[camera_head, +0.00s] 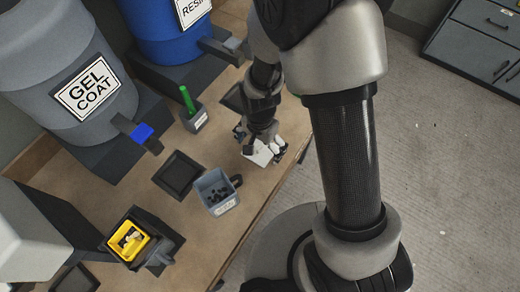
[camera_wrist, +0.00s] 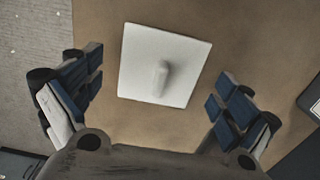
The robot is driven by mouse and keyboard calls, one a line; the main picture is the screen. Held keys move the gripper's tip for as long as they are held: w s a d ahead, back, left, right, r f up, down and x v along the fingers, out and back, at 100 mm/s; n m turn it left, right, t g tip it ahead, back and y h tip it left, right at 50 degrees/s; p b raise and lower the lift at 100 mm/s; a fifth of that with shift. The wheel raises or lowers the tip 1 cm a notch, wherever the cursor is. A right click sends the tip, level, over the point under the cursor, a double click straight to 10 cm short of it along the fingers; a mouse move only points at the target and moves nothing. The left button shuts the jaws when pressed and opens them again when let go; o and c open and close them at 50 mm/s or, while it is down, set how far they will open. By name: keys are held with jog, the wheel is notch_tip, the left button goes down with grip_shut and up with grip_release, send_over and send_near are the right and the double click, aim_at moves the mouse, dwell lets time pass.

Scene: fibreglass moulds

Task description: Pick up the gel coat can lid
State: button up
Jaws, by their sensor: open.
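A white square lid (camera_wrist: 150,50) with a raised bar handle (camera_wrist: 161,77) in its middle lies flat on the brown bench top, seen in the wrist view. In the head view the white lid (camera_head: 262,155) shows partly under my gripper, near the bench's right edge. My gripper (camera_wrist: 152,112) is open, with one blue-padded finger on each side and nothing between them. The lid lies ahead of the fingers in the wrist view, with the handle about midway between them. In the head view my gripper (camera_head: 261,146) is above the lid and hides part of it.
On the bench (camera_head: 255,205) are a grey bin (camera_head: 226,205) with dark pieces, a dark square tray (camera_head: 179,175), a small cup with a green stick (camera_head: 188,99) and a yellow container (camera_head: 128,241). The gel coat drum (camera_head: 65,85) and a blue resin drum (camera_head: 165,35) stand behind.

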jog(key=shift+c, duration=0.4)
jog(key=c, duration=0.8)
jog(key=shift+s, duration=0.1)
jog(key=c, duration=0.4)
jog(key=shift+c, duration=0.6)
